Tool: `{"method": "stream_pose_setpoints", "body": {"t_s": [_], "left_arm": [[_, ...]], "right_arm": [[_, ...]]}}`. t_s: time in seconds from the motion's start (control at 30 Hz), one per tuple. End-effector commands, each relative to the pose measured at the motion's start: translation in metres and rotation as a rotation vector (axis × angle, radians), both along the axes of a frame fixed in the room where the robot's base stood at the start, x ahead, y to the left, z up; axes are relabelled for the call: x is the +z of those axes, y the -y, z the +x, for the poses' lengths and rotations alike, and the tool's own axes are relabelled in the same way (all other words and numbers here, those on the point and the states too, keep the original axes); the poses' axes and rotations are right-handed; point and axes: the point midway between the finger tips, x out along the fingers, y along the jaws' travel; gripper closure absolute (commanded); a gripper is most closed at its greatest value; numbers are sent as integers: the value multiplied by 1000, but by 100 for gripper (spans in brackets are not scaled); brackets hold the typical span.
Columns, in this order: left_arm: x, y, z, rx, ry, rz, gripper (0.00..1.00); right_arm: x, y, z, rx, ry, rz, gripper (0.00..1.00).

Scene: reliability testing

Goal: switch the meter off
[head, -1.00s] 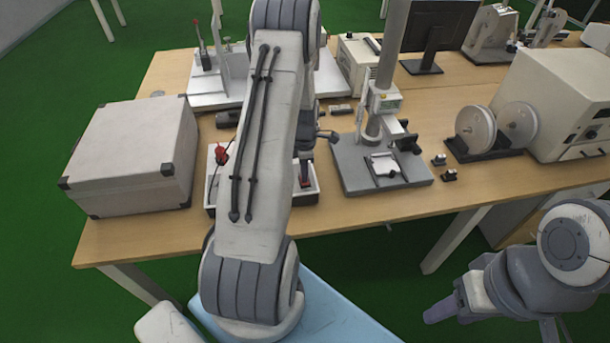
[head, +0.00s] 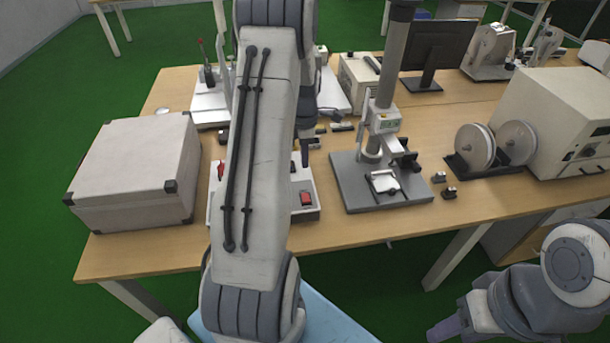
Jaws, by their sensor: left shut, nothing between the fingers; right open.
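A white box with red rocker switches (head: 302,212) stands near the front edge of the table. My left arm hides its middle. One red switch (head: 306,199) shows on its right part, and something red also shows at its left end. My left gripper (head: 305,158) is shut and empty, pointing down above and behind the right-hand switch, apart from it in the picture. I cannot tell which device is the meter. My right gripper (head: 446,328) is low at the right, off the table, partly cut off.
A grey case (head: 135,172) stands left of the switch box. Two white reels (head: 492,146) and a large white instrument (head: 560,120) are at the right. A monitor (head: 438,48) stands at the back. The table (head: 370,227) has a bare strip along its front.

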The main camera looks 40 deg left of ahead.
Motion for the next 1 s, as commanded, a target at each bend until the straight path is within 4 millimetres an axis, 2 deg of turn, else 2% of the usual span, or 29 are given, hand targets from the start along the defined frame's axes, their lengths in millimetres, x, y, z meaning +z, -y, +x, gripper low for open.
{"method": "stream_pose_setpoints", "body": {"t_s": [0.1,0.23,0.83,0.93,1.0], "left_arm": [[14,-2,2,0,1,2,100],[20,-3,2,0,-1,-1,100],[22,-1,2,-8,-1,-1,100],[29,18,6,-96,4,-1,100],[40,46,11,-239,9,-1,100]], "right_arm": [[-3,0,0,0,1,1,50],[-3,0,0,0,1,1,50],[-3,0,0,0,1,1,50],[-3,0,0,0,1,1,50],[-3,0,0,0,1,1,50]]}}
